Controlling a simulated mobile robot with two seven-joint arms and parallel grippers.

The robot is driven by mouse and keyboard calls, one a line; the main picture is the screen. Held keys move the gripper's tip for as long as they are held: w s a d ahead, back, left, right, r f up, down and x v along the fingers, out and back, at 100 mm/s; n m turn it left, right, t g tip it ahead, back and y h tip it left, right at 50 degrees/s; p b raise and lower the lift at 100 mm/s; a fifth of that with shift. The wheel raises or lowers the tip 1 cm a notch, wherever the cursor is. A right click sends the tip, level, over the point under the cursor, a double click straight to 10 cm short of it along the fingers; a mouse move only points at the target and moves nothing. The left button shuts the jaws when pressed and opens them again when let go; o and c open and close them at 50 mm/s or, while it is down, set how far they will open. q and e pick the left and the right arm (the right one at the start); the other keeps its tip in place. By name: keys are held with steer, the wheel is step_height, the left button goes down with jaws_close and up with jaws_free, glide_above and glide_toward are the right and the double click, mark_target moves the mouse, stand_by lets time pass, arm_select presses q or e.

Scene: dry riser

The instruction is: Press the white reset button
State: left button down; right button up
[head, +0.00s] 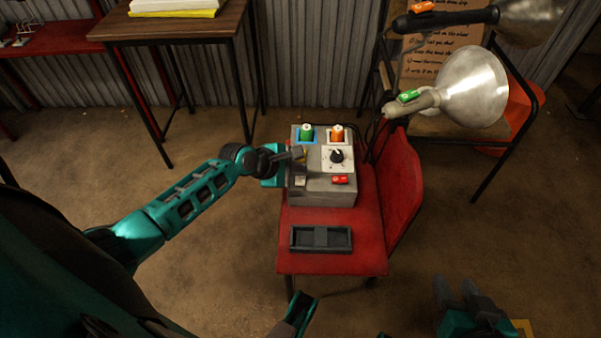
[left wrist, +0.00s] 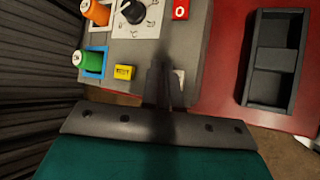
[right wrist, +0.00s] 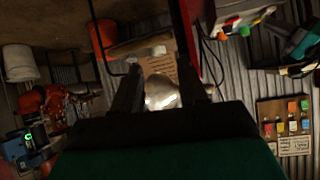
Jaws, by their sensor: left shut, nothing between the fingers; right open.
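The grey control box (head: 325,190) stands on the red chair. A small white button (head: 300,181) sits at the lower left of its face. In the left wrist view the white button (left wrist: 180,76) is partly hidden behind my fingers. My left gripper (head: 298,153) is shut and empty at the box's left side, near the yellow piece (left wrist: 124,72) and above the white button in the head view. I cannot tell whether its tips (left wrist: 163,72) touch the box. My right gripper (head: 460,292) is open and empty at the lower right, away from the box.
The box also carries a green knob (head: 307,134), an orange knob (head: 337,134), a black dial (head: 337,156) and a red switch (head: 340,180). A dark tray (head: 321,247) lies in front on the seat. Metal lamps (head: 473,88) hang at the right, a wooden table (head: 170,25) stands behind.

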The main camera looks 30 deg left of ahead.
mark_target(297, 180)
arm_select(q)
steer(key=shift+r, duration=0.15)
arm_select(e)
steer(key=shift+w+r, duration=0.1)
steer(key=shift+r, duration=0.1)
arm_select(q)
steer(key=shift+r+p, duration=0.9)
steer(key=shift+p, duration=0.15)
steer(key=shift+r+p, duration=0.8)
steer(key=shift+p, duration=0.15)
steer(key=shift+r+p, duration=0.9)
steer(key=shift+p, duration=0.25)
arm_select(e)
steer(key=r, duration=0.1)
steer(key=d+r, duration=0.1)
steer(key=r, duration=0.1)
steer(key=shift+s+d+r, duration=0.2)
steer(key=shift+s+r, duration=0.05)
steer(key=shift+s, duration=0.1)
arm_select(q)
steer(key=shift+f, duration=0.1)
arm_select(e)
steer(key=shift+a, duration=0.1)
